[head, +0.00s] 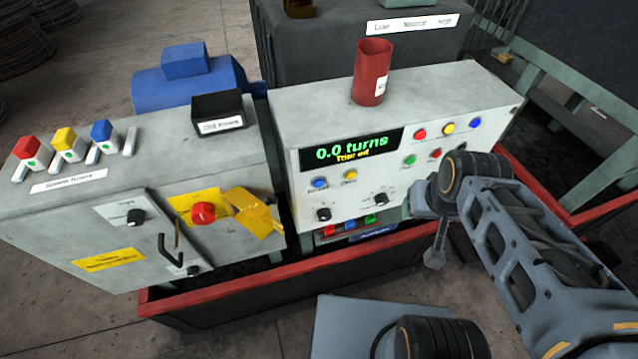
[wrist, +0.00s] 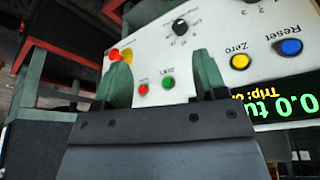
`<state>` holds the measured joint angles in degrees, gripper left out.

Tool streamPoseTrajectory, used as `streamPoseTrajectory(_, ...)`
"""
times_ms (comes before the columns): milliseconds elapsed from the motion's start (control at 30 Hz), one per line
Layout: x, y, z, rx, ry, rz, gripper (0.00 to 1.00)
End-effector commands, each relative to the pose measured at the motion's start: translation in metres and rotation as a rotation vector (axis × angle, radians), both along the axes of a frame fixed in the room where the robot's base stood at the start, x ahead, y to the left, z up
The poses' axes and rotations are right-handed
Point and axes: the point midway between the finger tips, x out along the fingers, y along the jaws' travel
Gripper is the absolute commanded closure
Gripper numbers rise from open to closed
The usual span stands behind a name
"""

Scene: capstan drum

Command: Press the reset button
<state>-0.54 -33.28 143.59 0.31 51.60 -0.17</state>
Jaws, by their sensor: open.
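The blue Reset button (head: 319,183) is on the front of the grey control panel (head: 350,208), below the left part of the display (head: 351,150). In the wrist view the blue button (wrist: 290,46) is at the upper right, labelled "Reset", beside the yellow Zero button (wrist: 240,61). My gripper (head: 420,205) is at the panel's right side in the head view, apart from the blue button. In the wrist view my gripper (wrist: 163,75) is open and empty. A red and a green button show between its fingers.
A red-rimmed trough (head: 240,292) runs below the panel. A left cabinet (head: 100,212) carries a red knob (head: 203,213) and a handle. A red cup-like cylinder (head: 372,75) stands on the panel. Black knobs (head: 324,214) and other coloured buttons are near the blue button.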

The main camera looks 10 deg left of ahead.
Motion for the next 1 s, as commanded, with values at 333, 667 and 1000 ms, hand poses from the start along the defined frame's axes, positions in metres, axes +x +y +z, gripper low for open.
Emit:
streamPoseTrajectory(333, 0.0000, 0.0000, 0.0000, 0.000, 0.000, 0.000, 0.68)
streamPoseTrajectory(667, 0.0000, 0.0000, 0.0000, 0.000, 0.000, 0.000, 1.00)
streamPoseTrajectory(1000, 0.0000, 0.0000, 0.0000, 0.000, 0.000, 0.000, 1.00)
